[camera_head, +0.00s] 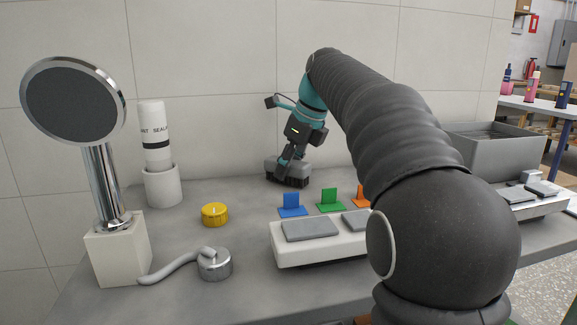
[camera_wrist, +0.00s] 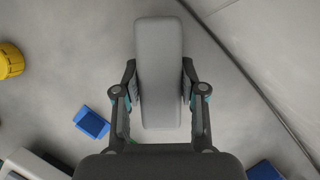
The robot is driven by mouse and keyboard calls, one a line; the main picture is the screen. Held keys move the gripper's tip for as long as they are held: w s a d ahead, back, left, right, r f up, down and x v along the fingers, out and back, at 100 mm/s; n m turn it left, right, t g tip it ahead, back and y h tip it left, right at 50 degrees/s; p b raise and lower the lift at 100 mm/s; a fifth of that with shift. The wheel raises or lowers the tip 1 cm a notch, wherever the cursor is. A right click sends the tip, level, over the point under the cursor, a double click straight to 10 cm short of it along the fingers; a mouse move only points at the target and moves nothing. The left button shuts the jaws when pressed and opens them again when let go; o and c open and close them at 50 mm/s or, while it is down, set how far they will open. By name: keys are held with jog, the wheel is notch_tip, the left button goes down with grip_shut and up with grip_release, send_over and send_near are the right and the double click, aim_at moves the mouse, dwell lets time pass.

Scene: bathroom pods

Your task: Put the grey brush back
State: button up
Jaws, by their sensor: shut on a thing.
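The grey brush (camera_head: 276,167) has a grey block-shaped body with dark bristles below. It is at the back of the counter near the tiled wall in the head view. In the wrist view the brush (camera_wrist: 158,50) is a long grey bar running between the fingers. My gripper (camera_head: 289,160) points down and is shut on the brush, with one finger on each long side; the gripper also shows in the wrist view (camera_wrist: 160,85). The bristles are at or just above the counter; I cannot tell whether they touch.
Blue (camera_head: 292,206), green (camera_head: 330,202) and orange (camera_head: 361,197) markers stand in front of the brush. A yellow cap (camera_head: 215,214), a lever tap (camera_head: 214,264), a sealant bottle (camera_head: 154,136) in a white cup and a round shower head (camera_head: 73,101) are left. A white two-pad unit (camera_head: 320,248) is in front.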

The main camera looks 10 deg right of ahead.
jog(key=shift+f, duration=0.1)
jog(key=o, duration=1.1)
jog(key=shift+r, duration=0.3)
jog(key=p+v, duration=0.4)
jog(key=v, duration=0.7)
jog(key=shift+d+r, duration=0.15)
jog(key=shift+r, duration=0.2)
jog(key=shift+s, duration=0.1)
